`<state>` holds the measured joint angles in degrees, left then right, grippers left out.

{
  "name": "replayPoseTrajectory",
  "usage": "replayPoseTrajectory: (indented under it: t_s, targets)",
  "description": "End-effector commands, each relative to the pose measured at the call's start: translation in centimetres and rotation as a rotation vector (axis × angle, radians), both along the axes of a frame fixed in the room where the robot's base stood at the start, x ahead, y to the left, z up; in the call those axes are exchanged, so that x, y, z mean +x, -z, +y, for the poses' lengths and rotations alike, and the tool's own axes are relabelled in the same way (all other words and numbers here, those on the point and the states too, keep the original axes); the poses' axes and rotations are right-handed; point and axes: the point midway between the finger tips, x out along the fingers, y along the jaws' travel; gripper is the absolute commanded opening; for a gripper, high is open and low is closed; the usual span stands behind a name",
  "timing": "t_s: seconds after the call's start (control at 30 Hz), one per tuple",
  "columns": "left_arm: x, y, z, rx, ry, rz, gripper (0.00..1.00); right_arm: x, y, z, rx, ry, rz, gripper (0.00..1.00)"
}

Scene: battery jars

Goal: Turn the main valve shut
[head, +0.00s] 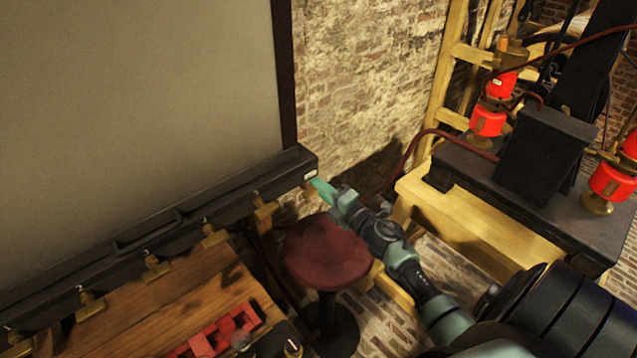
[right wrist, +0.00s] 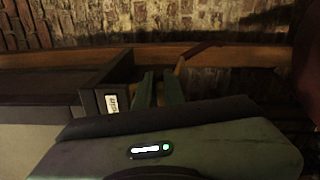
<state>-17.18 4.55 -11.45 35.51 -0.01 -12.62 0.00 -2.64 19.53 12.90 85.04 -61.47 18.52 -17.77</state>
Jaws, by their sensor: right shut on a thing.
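A long black bar (head: 175,230) runs under a large pale panel, with several brass taps (head: 213,237) along its front. A small white label (head: 310,174) is on the bar's right end, and it also shows in the right wrist view (right wrist: 112,103). My right gripper (head: 322,188) is at this end, next to the label, its teal fingers pointing at the bar. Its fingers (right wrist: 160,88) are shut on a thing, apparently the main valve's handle. The handle is hidden by the fingers, so I cannot tell how it is turned. My left gripper is not in view.
A red-topped stool (head: 327,250) stands below my right gripper. A wooden workbench (head: 170,300) with a red tray (head: 215,335) is at lower left. A pale wooden stand (head: 470,220) bears black equipment and red jars (head: 487,122) at right. A brick wall (head: 365,70) is behind.

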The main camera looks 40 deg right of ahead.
Motion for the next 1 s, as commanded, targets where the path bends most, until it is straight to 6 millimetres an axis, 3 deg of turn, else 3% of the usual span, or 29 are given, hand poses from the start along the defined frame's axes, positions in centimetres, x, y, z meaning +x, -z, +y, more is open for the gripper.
replayPoseTrajectory:
  t_s: [0.3, 0.87, 0.97, 1.0]
  targets:
    - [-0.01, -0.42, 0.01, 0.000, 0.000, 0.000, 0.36, 0.00, 0.32, -0.06, 0.132, 0.000, 0.011, 0.00]
    - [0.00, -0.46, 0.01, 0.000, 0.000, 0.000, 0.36, -0.01, 0.47, -0.02, 0.164, 0.000, 0.014, 0.00]
    - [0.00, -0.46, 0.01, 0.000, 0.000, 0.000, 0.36, -0.01, 0.47, -0.02, 0.163, 0.000, 0.014, 0.29]
    - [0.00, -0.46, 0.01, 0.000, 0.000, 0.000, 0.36, -0.01, 0.46, -0.02, 0.163, 0.000, 0.014, 0.32]
